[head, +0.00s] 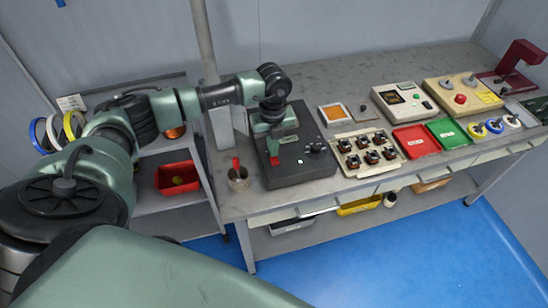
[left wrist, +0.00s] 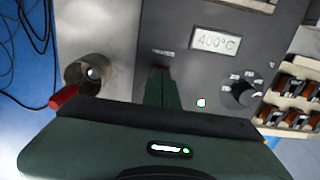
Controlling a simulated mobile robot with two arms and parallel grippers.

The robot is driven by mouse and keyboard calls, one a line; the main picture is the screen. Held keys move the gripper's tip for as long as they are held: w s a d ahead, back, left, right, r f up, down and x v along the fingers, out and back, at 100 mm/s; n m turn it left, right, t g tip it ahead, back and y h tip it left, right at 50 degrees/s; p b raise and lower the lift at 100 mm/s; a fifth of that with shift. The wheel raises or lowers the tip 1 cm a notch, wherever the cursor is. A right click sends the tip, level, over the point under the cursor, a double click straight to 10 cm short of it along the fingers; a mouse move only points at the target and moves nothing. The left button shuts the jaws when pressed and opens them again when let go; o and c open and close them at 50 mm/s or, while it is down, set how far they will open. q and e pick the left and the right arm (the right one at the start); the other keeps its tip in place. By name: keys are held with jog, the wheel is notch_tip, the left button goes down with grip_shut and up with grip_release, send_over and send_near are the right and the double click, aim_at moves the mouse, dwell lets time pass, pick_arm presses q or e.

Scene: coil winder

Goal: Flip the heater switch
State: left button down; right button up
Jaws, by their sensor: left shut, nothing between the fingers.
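The dark grey heater unit (head: 300,178) stands on the bench. In the left wrist view its panel (left wrist: 180,25) has a display (left wrist: 215,42) reading 400°C, a lit green-white lamp (left wrist: 201,103) and a black dial (left wrist: 242,93). My left gripper (head: 274,158) is shut and empty, pointing down over the unit's left part. In the left wrist view, its fingertips (left wrist: 163,75) lie just below a small label on the panel. The fingers largely cover the heater switch; only a dark reddish bit shows at their tips. Touch cannot be told. My right gripper is not in view.
The bench behind the unit is mostly clear.

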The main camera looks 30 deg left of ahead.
pick_arm(q)
jog(key=shift+f+b, duration=0.4)
jog(key=shift+f, duration=0.2)
jog(key=shift+r, duration=0.2)
jog(key=shift+r+p, duration=2.5)
jog(key=shift+r, duration=0.9)
